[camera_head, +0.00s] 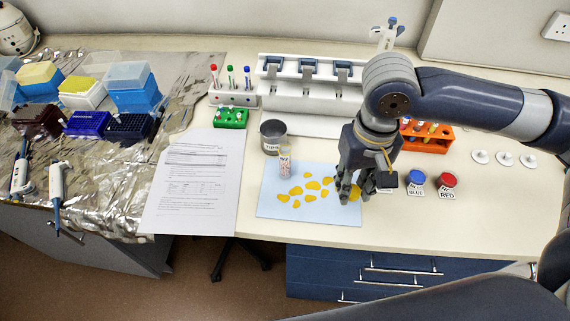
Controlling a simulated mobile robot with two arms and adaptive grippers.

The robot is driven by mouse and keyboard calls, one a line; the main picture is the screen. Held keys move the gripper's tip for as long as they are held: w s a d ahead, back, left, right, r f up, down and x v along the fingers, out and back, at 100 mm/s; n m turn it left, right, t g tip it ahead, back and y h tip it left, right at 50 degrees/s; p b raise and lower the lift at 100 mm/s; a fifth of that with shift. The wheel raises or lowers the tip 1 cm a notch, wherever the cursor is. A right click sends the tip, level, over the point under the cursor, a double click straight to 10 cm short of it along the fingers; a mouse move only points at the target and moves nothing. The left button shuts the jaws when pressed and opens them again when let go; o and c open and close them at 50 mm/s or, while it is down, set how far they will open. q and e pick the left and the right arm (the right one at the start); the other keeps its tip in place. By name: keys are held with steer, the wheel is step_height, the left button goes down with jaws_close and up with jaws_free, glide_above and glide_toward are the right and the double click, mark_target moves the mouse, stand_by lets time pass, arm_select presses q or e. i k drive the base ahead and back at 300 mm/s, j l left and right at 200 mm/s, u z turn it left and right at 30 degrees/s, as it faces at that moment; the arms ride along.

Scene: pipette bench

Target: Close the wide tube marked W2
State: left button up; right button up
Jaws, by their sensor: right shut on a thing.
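A clear wide tube (284,163) stands upright on the left part of the light-blue mat (268,208). Its label is too small to read for sure, and I cannot make out a lid on it. My right gripper (350,191) is low over the mat's right side, apart from the tube and to its right. Its fingers are shut on a yellow thing (355,193), largely hidden by them; I cannot tell whether it is a lid. My left gripper is not in view.
Several yellow pieces (313,185) lie on the mat. A grey pot (272,137) stands behind the tube. Blue (417,179) and red (447,180) lidded jars stand to the right, with white discs (504,158) beyond. A paper sheet (195,180) lies left. An orange rack (432,143) stands behind.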

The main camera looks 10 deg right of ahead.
mark_target(284, 148)
steer(key=j+z, duration=0.3)
steer(key=j, duration=0.15)
steer(key=j+z, duration=0.25)
steer(key=j, duration=0.2)
steer(key=k+j+z, duration=0.15)
steer(key=j+z, duration=0.15)
steer(key=j, duration=0.15)
steer(key=k+j+z, duration=0.15)
steer(key=j+z, duration=0.15)
steer(key=j, duration=0.1)
